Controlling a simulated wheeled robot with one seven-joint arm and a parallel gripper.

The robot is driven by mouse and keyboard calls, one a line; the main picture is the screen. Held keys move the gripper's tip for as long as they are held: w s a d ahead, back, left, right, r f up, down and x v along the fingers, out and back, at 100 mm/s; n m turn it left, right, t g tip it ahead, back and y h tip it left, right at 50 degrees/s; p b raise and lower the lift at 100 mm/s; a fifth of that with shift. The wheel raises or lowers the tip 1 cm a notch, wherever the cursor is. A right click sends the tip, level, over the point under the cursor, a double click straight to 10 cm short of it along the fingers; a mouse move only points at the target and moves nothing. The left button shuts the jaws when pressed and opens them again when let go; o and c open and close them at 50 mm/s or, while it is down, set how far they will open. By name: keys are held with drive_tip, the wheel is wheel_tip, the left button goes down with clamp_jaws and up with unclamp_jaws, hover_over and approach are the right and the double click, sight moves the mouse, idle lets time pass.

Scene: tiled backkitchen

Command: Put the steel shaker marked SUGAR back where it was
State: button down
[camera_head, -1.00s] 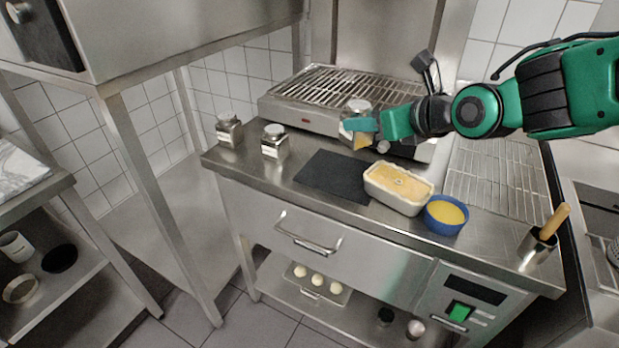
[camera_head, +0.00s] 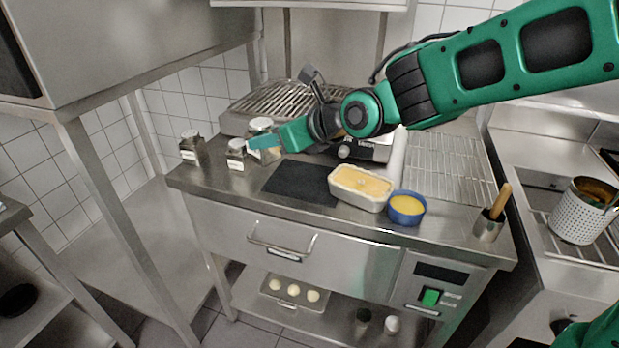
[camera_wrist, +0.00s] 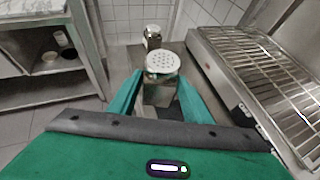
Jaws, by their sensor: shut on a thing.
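My gripper (camera_head: 262,146) is shut on a shaker (camera_head: 261,126) with a pale metal lid, at the counter's back left. In the wrist view, the held shaker (camera_wrist: 163,64) shows its round perforated lid between the two fingers (camera_wrist: 160,95). Its lower body is partly hidden, and I cannot read a mark on it or tell whether its base touches the counter. Two similar shakers with white labels stand upright on the counter: one at the left corner (camera_head: 191,150) and one just left of my gripper (camera_head: 237,156). Their lettering is too small to read.
A grill (camera_head: 265,105) stands close behind. A steel post (camera_head: 115,200) rises left of the counter.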

drive_tip(key=shift+w+d+f, duration=1.1)
drive_tip(key=shift+d+f, duration=0.45)
drive_tip(key=shift+f, duration=0.25)
drive_tip(key=shift+w+d+f, duration=1.1)
drive_tip(key=shift+d+f, duration=0.5)
drive_tip(key=shift+f, duration=0.2)
drive_tip(key=shift+w+d+f, duration=1.1)
drive_tip(key=shift+d+f, duration=0.45)
drive_tip(key=shift+f, duration=0.25)
drive_tip(key=shift+f, duration=0.15)
drive_tip(key=c, duration=0.9)
unclamp_jaws()
drive_tip(key=shift+c, duration=0.2)
